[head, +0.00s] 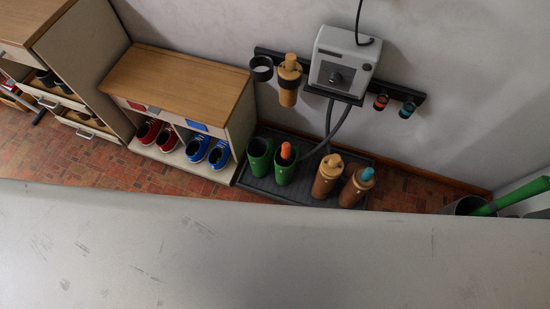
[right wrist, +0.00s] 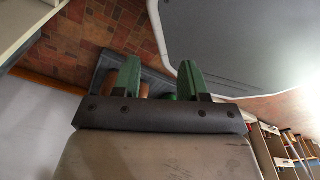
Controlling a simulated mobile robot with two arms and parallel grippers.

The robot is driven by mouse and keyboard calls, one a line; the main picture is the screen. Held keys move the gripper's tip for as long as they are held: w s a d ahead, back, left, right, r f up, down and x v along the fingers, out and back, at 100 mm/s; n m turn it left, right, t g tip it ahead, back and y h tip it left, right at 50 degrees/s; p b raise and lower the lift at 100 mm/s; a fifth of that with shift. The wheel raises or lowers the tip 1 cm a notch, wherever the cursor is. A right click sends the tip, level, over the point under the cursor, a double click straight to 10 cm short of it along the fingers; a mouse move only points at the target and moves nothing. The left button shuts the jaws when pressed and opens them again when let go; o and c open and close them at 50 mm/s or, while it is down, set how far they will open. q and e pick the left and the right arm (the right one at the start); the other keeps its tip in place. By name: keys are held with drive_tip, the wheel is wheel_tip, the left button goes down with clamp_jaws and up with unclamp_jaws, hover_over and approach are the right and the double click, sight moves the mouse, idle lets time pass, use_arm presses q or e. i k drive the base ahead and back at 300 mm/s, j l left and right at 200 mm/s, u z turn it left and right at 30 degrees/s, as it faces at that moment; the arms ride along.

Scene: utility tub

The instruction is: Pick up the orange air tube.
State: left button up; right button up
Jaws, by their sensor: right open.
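In the head view, an orange air tube (head: 286,150) stands upright in the top of one of two green boots (head: 284,172). Only its upper end shows; the rest is hidden inside the boot. My right gripper (right wrist: 158,75) is open in the right wrist view, with two green fingers apart and nothing seen between their tips. Brown shapes, probably the boots (right wrist: 142,89), and the dark tray (right wrist: 152,80) show behind the fingers. The orange tube cannot be made out there. My left gripper is not in view.
The boots stand on the dark tray (head: 258,186) by the wall. A blue tube (head: 367,173) is in a brown boot. A grey dryer box (head: 343,62) with a hose hangs above. A shoe cabinet (head: 175,85) is left. A large grey surface (head: 270,250) fills the foreground.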

sight(285, 154)
drive_tip(key=z, duration=0.75)
drive_tip(key=k+j+z, duration=0.1)
drive_tip(key=j+z, duration=0.3)
drive_tip(key=k+j+z, duration=0.15)
drive_tip(key=j+z, duration=0.25)
